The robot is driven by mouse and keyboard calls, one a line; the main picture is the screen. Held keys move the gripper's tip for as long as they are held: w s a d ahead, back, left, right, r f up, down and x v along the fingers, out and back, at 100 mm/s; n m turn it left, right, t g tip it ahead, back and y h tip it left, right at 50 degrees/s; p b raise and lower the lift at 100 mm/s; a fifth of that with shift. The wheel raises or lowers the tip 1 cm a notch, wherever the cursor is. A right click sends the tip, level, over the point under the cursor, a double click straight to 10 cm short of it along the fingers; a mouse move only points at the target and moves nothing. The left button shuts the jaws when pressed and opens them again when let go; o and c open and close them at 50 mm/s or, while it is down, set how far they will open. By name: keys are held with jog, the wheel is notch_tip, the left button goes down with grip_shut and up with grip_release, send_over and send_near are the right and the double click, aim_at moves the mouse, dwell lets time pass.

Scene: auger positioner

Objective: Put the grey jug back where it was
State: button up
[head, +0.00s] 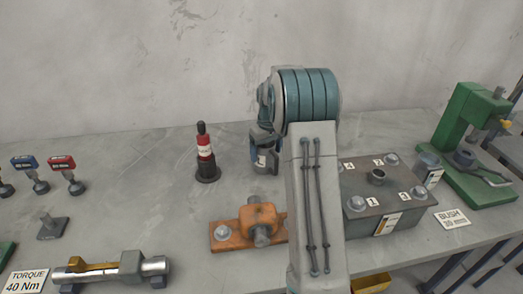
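My gripper (263,150) hangs at the left of my raised arm, over the back middle of the bench. A grey shape with a pale label (262,158) shows at its fingers. It may be the grey jug, but the two blend together and I cannot tell whether the fingers are shut on it. A small grey-blue vessel (428,161) stands at the right, beside the dark steel block (378,215); I cannot tell whether it is the jug. My arm hides part of the bench behind it.
A red and black bottle (205,155) stands left of my gripper. An orange bracket (258,224) is in front.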

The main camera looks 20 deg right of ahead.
jog(key=shift+d, duration=0.1)
jog(key=shift+r, duration=0.45)
jog(key=r, duration=1)
jog(key=shift+s+r, duration=0.3)
jog(key=shift+r, duration=0.05)
jog(key=shift+s+r, duration=0.2)
jog(key=shift+r, duration=0.35)
jog(key=s+a+r+m+t, duration=0.15)
jog(key=s+a, duration=0.25)
jog(key=s, duration=0.4)
jog(key=s+a+r, duration=0.2)
jog(key=s+a, duration=0.3)
jog(key=s, duration=0.3)
jog(key=s+a+f, duration=0.1)
jog(key=s+f, duration=0.2)
jog(key=s, duration=0.5)
jog(key=s+a+f, duration=0.2)
jog(key=s+f, duration=0.1)
jog(key=s, duration=0.5)
jog(key=shift+s+a+m+t, duration=0.25)
jog(key=shift+m+t, duration=0.1)
jog(key=shift+t, duration=0.1)
